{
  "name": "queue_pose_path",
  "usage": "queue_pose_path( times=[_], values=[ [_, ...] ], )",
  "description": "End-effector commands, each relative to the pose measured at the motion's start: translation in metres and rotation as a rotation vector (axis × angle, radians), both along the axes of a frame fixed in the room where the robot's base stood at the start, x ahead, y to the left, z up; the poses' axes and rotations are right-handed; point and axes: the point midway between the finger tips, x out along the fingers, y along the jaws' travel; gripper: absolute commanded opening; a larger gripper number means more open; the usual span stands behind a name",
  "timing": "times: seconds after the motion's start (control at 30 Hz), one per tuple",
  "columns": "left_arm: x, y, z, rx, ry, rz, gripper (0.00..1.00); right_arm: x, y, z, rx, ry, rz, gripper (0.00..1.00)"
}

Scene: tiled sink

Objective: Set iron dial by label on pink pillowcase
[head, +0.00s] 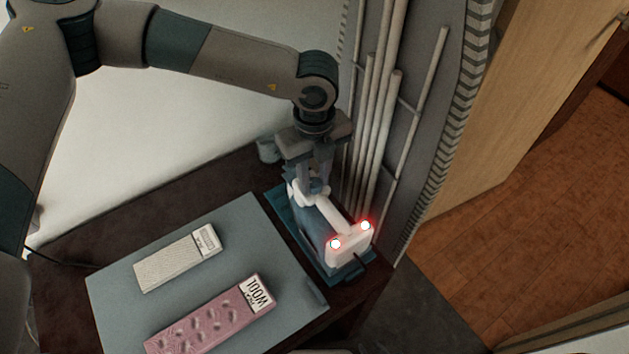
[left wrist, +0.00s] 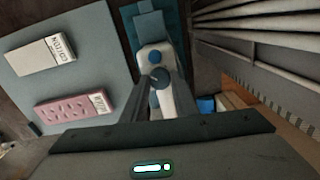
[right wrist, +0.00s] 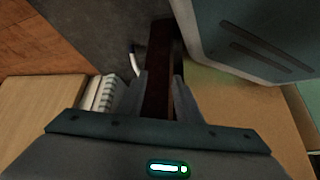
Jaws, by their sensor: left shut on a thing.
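The iron (head: 343,248) is white and blue with two glowing red lights at its near end, and it sits on a blue base (head: 280,205). Its dark blue dial (left wrist: 160,78) is in the left wrist view. My left gripper (head: 317,182) points down at the iron, shut on the dial. The dial's setting marks cannot be read. The folded pink pillowcase (head: 212,315) has a white label reading WOOL (head: 257,293); it also shows in the left wrist view (left wrist: 70,108). My right gripper (right wrist: 156,92) is open and empty, away from the iron.
A folded off-white cloth (head: 178,262) with its own label, apparently COTTON, lies by the pillowcase on a grey board (head: 110,290). The board is on a dark table (head: 75,225). Pale pipes or rails (head: 372,120) stand close behind the iron.

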Motion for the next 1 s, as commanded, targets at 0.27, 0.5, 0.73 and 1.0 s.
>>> queue_pose_path(
  times=[0.27,0.5,0.73,1.0],
  values=[
    [0.001,0.0,-0.003,-0.002,-0.003,-0.103,0.04,0.032,0.007,0.005,0.014,-0.047,-0.007,0.31],
    [0.001,0.0,-0.004,-0.001,-0.004,-0.205,0.04,0.018,-0.013,-0.016,-0.029,0.089,-0.024,0.31],
    [0.001,0.0,-0.003,-0.001,-0.003,-0.314,0.04,-0.001,-0.033,-0.03,-0.069,0.228,-0.039,0.31],
    [0.001,0.0,-0.002,-0.002,-0.004,-0.431,0.04,-0.017,-0.049,-0.03,-0.101,0.353,-0.051,0.31]
  ],
)
